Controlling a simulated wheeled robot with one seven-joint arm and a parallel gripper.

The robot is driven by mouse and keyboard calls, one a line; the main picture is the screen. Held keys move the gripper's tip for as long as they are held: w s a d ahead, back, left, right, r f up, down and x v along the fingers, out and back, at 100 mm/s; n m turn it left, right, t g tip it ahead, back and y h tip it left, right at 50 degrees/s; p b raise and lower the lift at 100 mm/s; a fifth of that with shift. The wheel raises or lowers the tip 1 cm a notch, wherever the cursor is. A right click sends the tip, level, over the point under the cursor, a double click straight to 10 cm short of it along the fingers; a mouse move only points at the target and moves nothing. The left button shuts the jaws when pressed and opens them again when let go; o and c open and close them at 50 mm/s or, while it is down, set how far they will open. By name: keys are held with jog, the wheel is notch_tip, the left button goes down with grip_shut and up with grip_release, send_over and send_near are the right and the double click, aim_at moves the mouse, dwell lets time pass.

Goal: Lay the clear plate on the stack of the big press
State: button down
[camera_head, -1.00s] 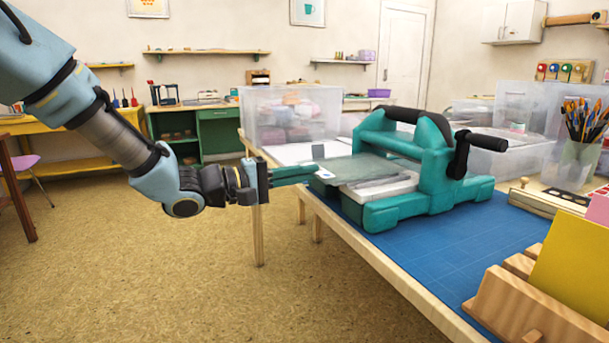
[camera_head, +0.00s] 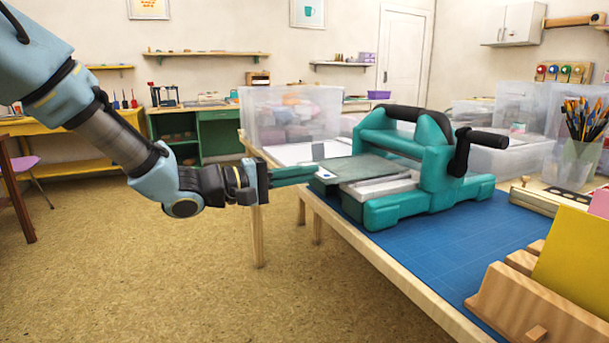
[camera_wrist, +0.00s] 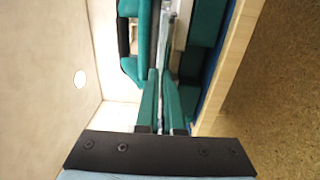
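The clear plate (camera_head: 368,167) looks grey-green and thin. It reaches from my fingertips into the big teal press (camera_head: 435,165), over the press's pale stack (camera_head: 378,188). I cannot tell whether it touches the stack. A small white and blue tag (camera_head: 326,174) shows at its near left corner. My gripper (camera_head: 316,173) comes in from the left, its two green fingers close together on the plate's left end. In the wrist view the fingers (camera_wrist: 161,85) nearly meet, with the plate (camera_wrist: 167,45) seen almost edge-on beyond them.
The press stands on a blue mat (camera_head: 420,245) on a wooden table, with a black crank handle (camera_head: 480,140) on its right. Clear bins (camera_head: 290,115) stand behind. A brush jar (camera_head: 578,145) and a wooden card rack (camera_head: 520,305) are at right. Floor left of the table is free.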

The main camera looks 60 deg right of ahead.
jog(key=shift+f, duration=0.1)
dwell(0.5)
jog(key=c, duration=1)
grip_release()
jog(key=b+v, duration=0.1)
jog(key=v, duration=0.4)
jog(key=shift+a, duration=0.1)
jog(key=v, duration=1)
jog(key=shift+w+a, duration=0.2)
jog(key=shift+a, duration=0.1)
